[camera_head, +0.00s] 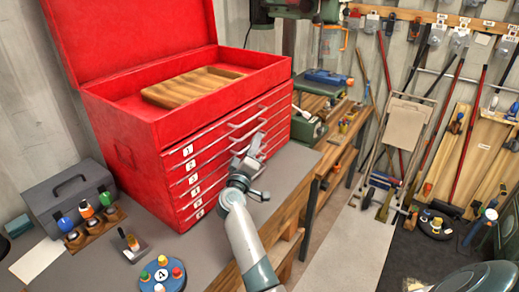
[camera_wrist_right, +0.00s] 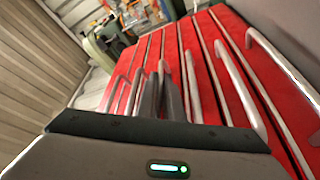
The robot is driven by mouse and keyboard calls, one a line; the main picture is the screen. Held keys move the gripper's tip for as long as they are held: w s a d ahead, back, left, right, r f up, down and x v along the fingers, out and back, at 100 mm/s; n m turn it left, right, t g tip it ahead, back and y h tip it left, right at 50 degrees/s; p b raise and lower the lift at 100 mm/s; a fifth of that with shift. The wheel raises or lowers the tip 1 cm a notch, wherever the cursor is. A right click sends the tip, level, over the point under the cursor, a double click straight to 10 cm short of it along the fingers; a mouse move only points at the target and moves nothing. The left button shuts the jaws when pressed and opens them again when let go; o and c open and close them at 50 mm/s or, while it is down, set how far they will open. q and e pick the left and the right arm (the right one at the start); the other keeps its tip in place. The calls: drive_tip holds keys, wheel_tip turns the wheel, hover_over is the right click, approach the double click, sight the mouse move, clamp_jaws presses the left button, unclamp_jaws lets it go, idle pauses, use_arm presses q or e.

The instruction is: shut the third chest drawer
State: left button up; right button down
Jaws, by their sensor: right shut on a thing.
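The red tool chest (camera_head: 125,140) stands on the grey bench with its lid up. Its drawers are stacked at the front and numbered on labels. The third drawer (camera_head: 193,179) has label 3; its front looks about in line with its neighbours, and any small gap is too small to tell. My right gripper (camera_head: 252,152) is at the drawer fronts, shut on a drawer handle. In the right wrist view its fingers (camera_wrist_right: 163,98) are close together among the row of bar handles; which handle is between them is hard to tell. My left gripper is out of view.
A wooden tray (camera_head: 192,86) lies in the chest's open top. The bench edge is close under my right arm.

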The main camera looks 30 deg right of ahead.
drive_tip(key=c, duration=2.3)
unclamp_jaws()
drive_tip(key=shift+w+r, duration=0.1)
drive_tip(key=shift+r, duration=0.1)
drive_tip(key=shift+o, duration=0.6)
drive_tip(key=shift+w+f, duration=0.1)
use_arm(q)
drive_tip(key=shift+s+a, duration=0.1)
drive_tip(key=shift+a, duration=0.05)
use_arm(e)
drive_tip(key=shift+f, duration=0.3)
